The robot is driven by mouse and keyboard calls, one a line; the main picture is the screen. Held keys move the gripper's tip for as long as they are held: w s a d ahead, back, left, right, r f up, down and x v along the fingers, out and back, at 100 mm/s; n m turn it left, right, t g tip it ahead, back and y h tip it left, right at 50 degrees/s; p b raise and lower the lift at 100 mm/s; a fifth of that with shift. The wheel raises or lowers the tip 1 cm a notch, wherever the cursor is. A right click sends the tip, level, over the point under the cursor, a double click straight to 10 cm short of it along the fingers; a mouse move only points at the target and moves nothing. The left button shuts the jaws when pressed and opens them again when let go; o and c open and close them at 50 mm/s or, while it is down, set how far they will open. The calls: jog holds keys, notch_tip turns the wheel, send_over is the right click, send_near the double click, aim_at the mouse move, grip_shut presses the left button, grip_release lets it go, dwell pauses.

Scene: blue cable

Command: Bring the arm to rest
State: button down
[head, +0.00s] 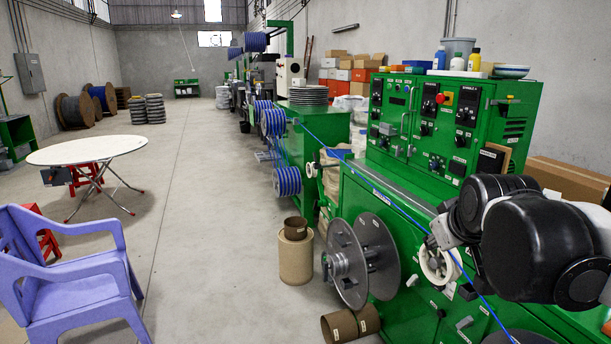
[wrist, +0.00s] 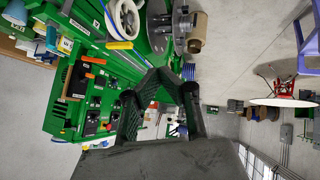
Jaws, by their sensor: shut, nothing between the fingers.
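My gripper (wrist: 162,78) is in the middle of the wrist view. Its two dark fingers are shut with nothing between them, and no object touches them there. In the head view my black and white arm (head: 535,235) is at the right, raised in front of the green machine (head: 375,195). The arm hides part of the machine's right side. The blue cable (head: 408,217) runs along the machine, past the white wheel (head: 440,266), towards the bottom right. The white wheel also shows at the top of the wrist view (wrist: 112,18).
A grey reel (head: 345,262) sticks out from the machine's front. Cardboard tubes (head: 296,262) stand beside it. The control cabinet (head: 440,125) rises behind the arm. A purple chair (head: 75,285) and round table (head: 88,150) are at the left. The middle floor is clear.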

jog(key=s+a+f+m, duration=0.1)
jog(key=s+a+f, duration=0.1)
jog(key=s, duration=0.4)
jog(key=s+a+f+m+g, duration=0.1)
jog(key=s+a+f, duration=0.1)
jog(key=s+f, duration=0.2)
jog(key=s+a+f+g+y, duration=0.1)
jog(key=s+a+f, duration=0.1)
jog(key=s, duration=0.6)
jog(key=shift+f+m, duration=0.4)
jog(key=shift+f, duration=0.4)
